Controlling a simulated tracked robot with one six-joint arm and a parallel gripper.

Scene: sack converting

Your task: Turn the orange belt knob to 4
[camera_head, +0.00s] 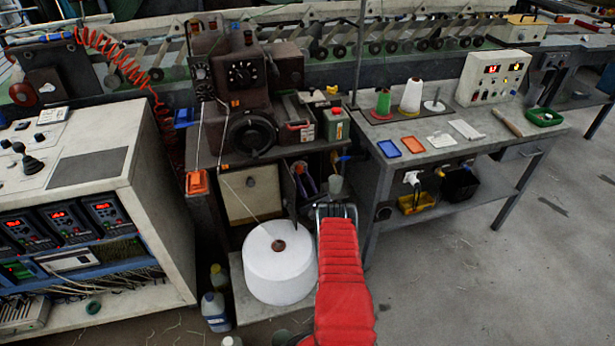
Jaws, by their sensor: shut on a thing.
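An off-white control box (494,78) stands at the back of the right-hand bench, with lit red displays, a yellow-orange spot (515,66) and several small knobs. I cannot tell at this size which part is the orange belt knob, or read its setting. My red-sleeved arm reaches up from the bottom centre. My gripper (336,190) is at its far end, low in the gap between the sewing machine stand and the right-hand bench, well left of and below the control box. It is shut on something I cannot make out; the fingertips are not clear.
The bench (455,153) bears thread cones, blue and orange trays and a green tray (543,117). A dark sewing machine (245,75) stands left of it. A large white thread roll (280,270) sits beside my arm. The floor at the right is clear.

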